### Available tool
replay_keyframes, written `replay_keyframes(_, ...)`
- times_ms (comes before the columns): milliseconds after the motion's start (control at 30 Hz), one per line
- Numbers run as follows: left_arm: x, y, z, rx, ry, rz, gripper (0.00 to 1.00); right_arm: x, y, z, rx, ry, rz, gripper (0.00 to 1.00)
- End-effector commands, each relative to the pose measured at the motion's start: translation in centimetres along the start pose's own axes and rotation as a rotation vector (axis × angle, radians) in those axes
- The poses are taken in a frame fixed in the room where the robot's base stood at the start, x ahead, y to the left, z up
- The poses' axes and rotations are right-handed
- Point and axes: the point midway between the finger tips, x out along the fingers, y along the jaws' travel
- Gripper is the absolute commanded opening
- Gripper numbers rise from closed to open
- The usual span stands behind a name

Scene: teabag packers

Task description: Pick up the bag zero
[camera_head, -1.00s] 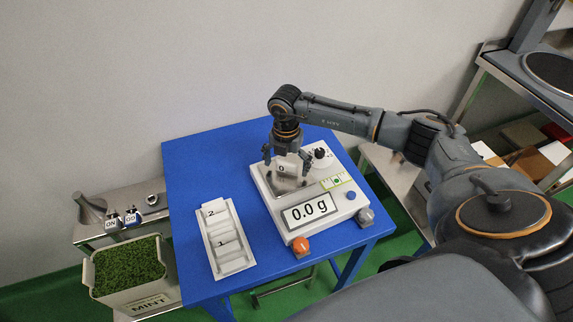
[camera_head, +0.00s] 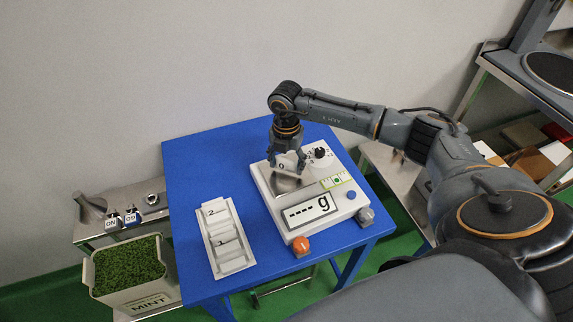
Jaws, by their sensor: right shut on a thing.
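The bag zero (camera_head: 285,163) is a small white bag marked 0. My right gripper (camera_head: 287,158) is shut on it and holds it over the metal pan (camera_head: 289,184) of the white scale (camera_head: 281,222). The fingers cover parts of the bag's sides. I cannot tell whether its bottom still touches the pan. The scale display (camera_head: 309,210) shows dashes and a g. My left gripper is not in view.
A white tray (camera_head: 213,261) with bags marked 2 and 1 lies left of the scale on the blue table (camera_head: 186,174). A bin of green mint (camera_head: 128,266) stands at lower left. A metal shelf stands at right.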

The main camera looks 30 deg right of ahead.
Motion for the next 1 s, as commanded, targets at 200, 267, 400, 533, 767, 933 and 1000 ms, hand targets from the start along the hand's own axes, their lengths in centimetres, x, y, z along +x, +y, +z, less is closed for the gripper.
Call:
replay_keyframes(200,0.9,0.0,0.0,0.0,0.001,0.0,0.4,-2.9,-0.2,-0.6,-0.003,-0.002,0.003,0.54)
replay_keyframes(267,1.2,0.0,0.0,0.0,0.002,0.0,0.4,-3.9,-0.5,-1.4,-0.005,-0.003,0.004,0.54)
replay_keyframes(400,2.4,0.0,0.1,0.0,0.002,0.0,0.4,-7.0,-1.3,-4.0,-0.007,-0.005,0.006,0.54)
replay_keyframes(533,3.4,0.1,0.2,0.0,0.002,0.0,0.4,-8.8,-2.4,-6.9,-0.007,-0.004,0.002,0.54)
replay_keyframes(767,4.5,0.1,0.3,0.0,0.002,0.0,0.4,-11.0,-3.9,-11.1,-0.005,-0.003,0.001,0.54)
replay_keyframes(933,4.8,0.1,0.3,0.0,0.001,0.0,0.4,-11.9,-4.4,-12.8,-0.002,-0.002,0.001,0.54)
replay_keyframes(1000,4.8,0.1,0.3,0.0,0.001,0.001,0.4,-12.1,-4.5,-13.1,-0.001,-0.001,0.001,0.54)
